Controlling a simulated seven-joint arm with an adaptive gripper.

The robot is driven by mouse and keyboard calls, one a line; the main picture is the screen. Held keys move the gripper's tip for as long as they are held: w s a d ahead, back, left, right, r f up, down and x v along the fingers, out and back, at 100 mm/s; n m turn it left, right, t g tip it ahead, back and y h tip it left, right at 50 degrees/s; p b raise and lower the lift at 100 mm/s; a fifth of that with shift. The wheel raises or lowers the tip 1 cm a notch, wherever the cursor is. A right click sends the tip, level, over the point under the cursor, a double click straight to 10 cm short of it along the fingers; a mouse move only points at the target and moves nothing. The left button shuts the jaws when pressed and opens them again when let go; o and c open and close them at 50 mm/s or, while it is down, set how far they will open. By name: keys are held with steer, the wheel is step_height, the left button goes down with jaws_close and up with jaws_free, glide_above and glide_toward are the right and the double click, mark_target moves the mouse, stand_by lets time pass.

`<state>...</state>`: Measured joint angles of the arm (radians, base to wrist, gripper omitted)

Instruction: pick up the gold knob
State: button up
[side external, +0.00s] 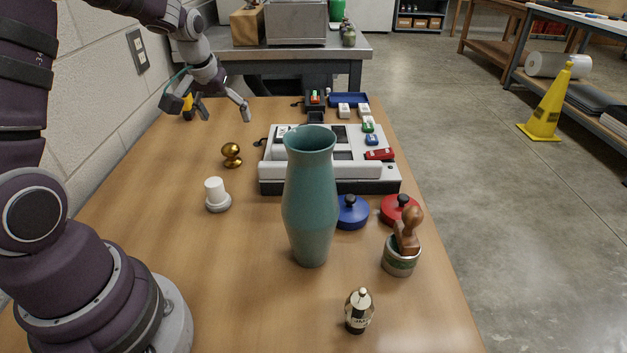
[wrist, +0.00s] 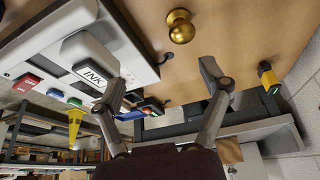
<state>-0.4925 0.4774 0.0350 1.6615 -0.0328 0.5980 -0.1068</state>
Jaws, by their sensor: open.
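The gold knob (side external: 232,155) stands on the wooden table, left of the white and grey machine. It also shows at the top middle of the wrist view (wrist: 181,27), apart from the fingers. My gripper (side external: 222,117) is open and empty, raised over the far left part of the table, behind the knob in the side view. In the wrist view its two fingertips (wrist: 161,80) are spread wide with nothing between them.
The white and grey machine (side external: 272,172) fills the table's middle, with a teal vase (side external: 310,205) in front. A white cylinder (side external: 215,194) stands nearer than the knob. A yellow and black item (side external: 188,102) appears near my gripper. Bare table surrounds the knob.

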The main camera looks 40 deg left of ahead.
mark_target(228, 148)
steer(key=shift+n+g, duration=0.3)
steer(key=shift+n, duration=0.2)
steer(key=a+x, duration=0.1)
steer(key=x, duration=0.3)
steer(key=a+x, duration=0.1)
steer(key=x, duration=0.4)
steer(key=s+a+x, duration=0.1)
steer(key=x, duration=0.4)
steer(key=shift+r, duration=0.1)
steer(key=c, duration=1.3)
